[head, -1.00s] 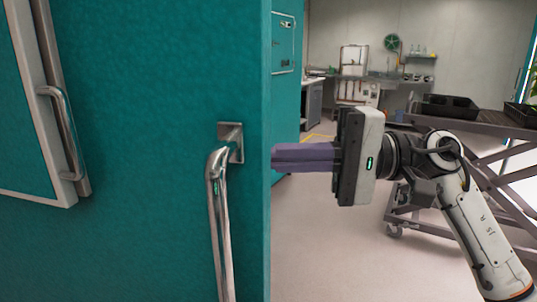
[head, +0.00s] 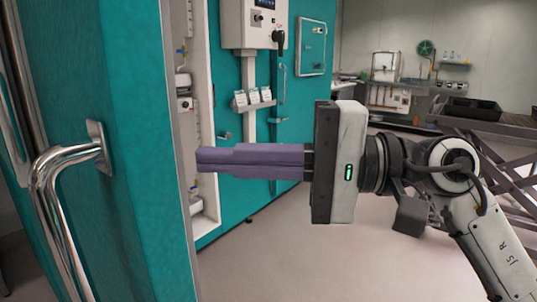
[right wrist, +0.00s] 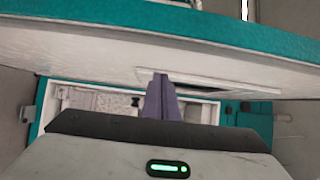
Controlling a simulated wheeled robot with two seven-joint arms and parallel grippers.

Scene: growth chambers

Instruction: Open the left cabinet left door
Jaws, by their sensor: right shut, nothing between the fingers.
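The teal door (head: 130,130) stands swung open at the left of the head view, with its silver bar handle (head: 62,200) on the outer face. My right gripper (head: 198,160) has its purple fingers shut and empty, pointing left at the door's inner side, just past its free edge. In the right wrist view the fingers (right wrist: 161,82) point at the pale inner face of the door (right wrist: 90,45). I cannot tell whether the tips touch it. Behind the door, the pale cabinet opening (head: 203,60) shows with fittings inside. My left gripper is out of view.
A control box (head: 255,24) is mounted on the teal cabinet front (head: 234,120) beside the opening. Farther right are a dark rack table (head: 500,125) and a sink bench at the back wall. The floor (head: 300,245) between is clear.

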